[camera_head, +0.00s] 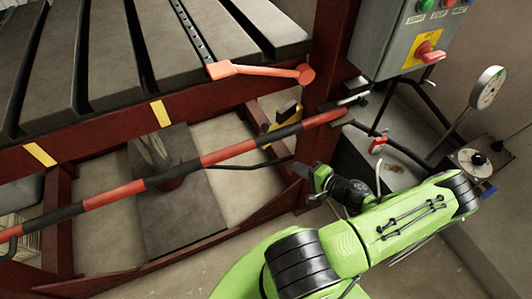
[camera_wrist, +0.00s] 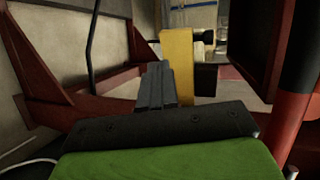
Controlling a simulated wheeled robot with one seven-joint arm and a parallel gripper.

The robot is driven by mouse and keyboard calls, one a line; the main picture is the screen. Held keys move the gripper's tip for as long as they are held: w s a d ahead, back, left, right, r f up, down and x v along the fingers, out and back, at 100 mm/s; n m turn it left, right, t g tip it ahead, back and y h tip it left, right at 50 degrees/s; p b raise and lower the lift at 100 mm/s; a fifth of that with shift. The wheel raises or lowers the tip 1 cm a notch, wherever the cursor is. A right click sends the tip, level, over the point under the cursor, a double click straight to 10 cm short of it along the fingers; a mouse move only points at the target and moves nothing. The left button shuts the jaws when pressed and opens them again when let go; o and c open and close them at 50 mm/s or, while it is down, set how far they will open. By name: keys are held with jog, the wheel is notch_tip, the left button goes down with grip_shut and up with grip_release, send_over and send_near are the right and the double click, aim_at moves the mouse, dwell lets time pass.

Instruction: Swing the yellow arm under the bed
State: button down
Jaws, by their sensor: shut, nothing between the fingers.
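The yellow arm (camera_head: 266,132) has a black block at its upper end. It sits beneath the front edge of the grey slotted bed (camera_head: 150,45), beside the dark red post, partly hidden by the striped bar. In the wrist view the yellow arm (camera_wrist: 177,60) stands upright just beyond and to the right of my fingertips, with a dark cylinder on its right side. My gripper (camera_head: 314,170) is shut and empty, below and right of the yellow arm. In the wrist view its closed fingers (camera_wrist: 155,78) point toward the yellow arm; I cannot tell whether they touch it.
A red-and-black striped bar (camera_head: 215,155) crosses in front of the bed, above my gripper. An orange lever (camera_head: 262,70) lies along the bed's edge. A grey control box (camera_head: 405,35) and a gauge (camera_head: 488,87) stand at right. Dark red frame beams (camera_wrist: 38,72) border the left.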

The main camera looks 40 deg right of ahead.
aim_at(264, 147)
jog(key=x, duration=0.4)
jog(key=b+x, duration=0.1)
jog(key=x, duration=0.3)
jog(key=r+b+x, duration=0.1)
jog(key=x, duration=0.4)
jog(key=shift+w+d, duration=0.15)
jog(key=shift+w, duration=0.4)
jog(key=w, duration=0.7)
jog(key=shift+w+a+r+b, duration=0.2)
jog(key=shift+w+a+b, duration=0.15)
jog(key=shift+w+b, duration=0.05)
